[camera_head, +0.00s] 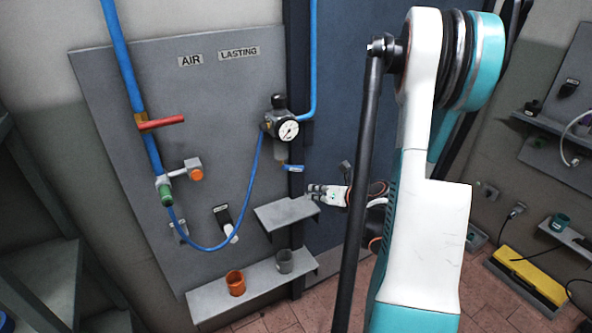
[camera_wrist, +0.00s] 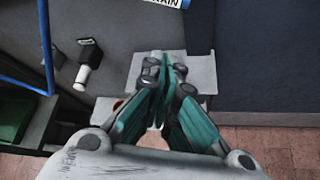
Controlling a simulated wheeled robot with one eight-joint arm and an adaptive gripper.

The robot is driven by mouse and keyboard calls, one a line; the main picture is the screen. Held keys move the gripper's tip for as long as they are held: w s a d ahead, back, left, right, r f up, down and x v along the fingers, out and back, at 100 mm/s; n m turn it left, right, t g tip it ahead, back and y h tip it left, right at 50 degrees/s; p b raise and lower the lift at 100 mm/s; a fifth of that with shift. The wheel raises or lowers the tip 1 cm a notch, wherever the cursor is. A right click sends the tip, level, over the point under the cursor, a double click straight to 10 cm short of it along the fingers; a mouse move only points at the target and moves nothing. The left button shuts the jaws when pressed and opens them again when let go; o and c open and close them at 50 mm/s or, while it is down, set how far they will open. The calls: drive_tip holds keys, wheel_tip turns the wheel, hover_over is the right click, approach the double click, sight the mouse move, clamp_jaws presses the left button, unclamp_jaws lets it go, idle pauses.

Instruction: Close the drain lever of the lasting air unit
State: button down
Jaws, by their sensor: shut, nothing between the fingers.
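The lasting air unit has a round gauge (camera_head: 287,130) and a dark knob, with a bowl (camera_head: 281,152) under them. The blue drain lever (camera_head: 293,168) sticks out to the right below the bowl, roughly level. In the wrist view a blue-edged tag reading DRAIN (camera_wrist: 168,2) is cut off by the top edge. My gripper (camera_head: 312,189) is shut and empty, a little below and right of the lever and apart from it. In the wrist view my closed fingertips (camera_wrist: 160,65) show over a grey shelf.
A grey shelf (camera_head: 286,213) lies just under my gripper. A lower shelf (camera_head: 255,287) holds an orange cup (camera_head: 236,283) and a grey cup (camera_head: 285,261). A blue hose loops left to a green fitting (camera_head: 166,194). A red lever (camera_head: 161,124) crosses the blue pipe.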

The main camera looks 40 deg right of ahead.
sight(293, 168)
drive_tip(key=b+x, duration=0.2)
drive_tip(key=x, duration=0.8)
drive_tip(key=r, duration=0.1)
drive_tip(key=d+r, duration=0.1)
drive_tip(key=r, duration=0.1)
drive_tip(key=shift+w+d+r, duration=0.2)
drive_tip(key=shift+d+r, duration=0.1)
drive_tip(key=shift+r, duration=0.05)
